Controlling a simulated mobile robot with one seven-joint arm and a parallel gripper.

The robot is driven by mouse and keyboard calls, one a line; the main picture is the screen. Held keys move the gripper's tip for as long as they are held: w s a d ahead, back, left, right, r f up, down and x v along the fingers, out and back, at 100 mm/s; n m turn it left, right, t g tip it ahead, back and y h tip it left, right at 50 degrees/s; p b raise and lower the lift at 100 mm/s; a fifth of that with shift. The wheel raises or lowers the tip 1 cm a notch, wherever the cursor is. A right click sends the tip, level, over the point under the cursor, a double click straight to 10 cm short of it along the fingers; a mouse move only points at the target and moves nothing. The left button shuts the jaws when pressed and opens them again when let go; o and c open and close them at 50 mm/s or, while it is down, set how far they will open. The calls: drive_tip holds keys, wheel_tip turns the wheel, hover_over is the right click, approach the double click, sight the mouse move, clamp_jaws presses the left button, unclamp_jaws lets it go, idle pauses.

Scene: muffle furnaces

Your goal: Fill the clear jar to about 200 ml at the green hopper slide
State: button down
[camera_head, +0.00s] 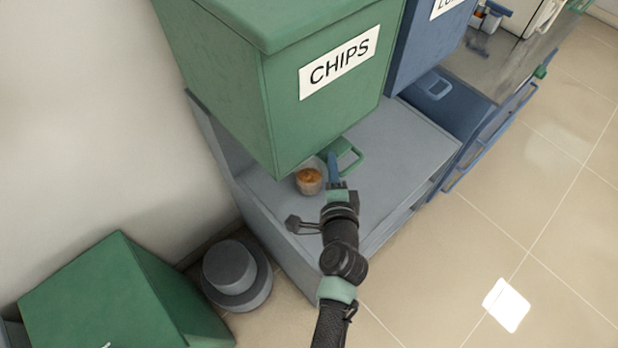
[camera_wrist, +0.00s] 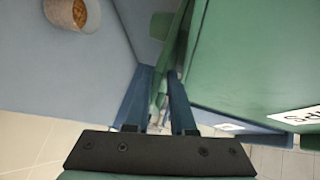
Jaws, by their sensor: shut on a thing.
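The clear jar (camera_head: 309,187) stands upright on the grey counter, under the front lower corner of the green hopper (camera_head: 230,95) labelled CHIPS. Orange-brown chips show in it; I cannot read a level mark. It also shows at the top left of the wrist view (camera_wrist: 72,14). The green slide handle (camera_head: 350,158) sticks out below the hopper, just right of the jar. My gripper (camera_head: 333,162) is shut on the green slide handle, with its blue fingers either side of a thin green part in the wrist view (camera_wrist: 160,98). The slide's opening is hidden under the hopper.
The grey counter (camera_head: 400,150) is clear right of my gripper. A green box (camera_head: 115,295) and a grey round stepped object (camera_head: 237,275) stand on the floor at lower left.

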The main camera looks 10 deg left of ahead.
drive_tip(key=shift+w+a+r, duration=0.1)
drive_tip(key=shift+r, duration=0.15)
drive_tip(key=c, duration=0.7)
unclamp_jaws()
drive_tip(key=shift+f, duration=0.15)
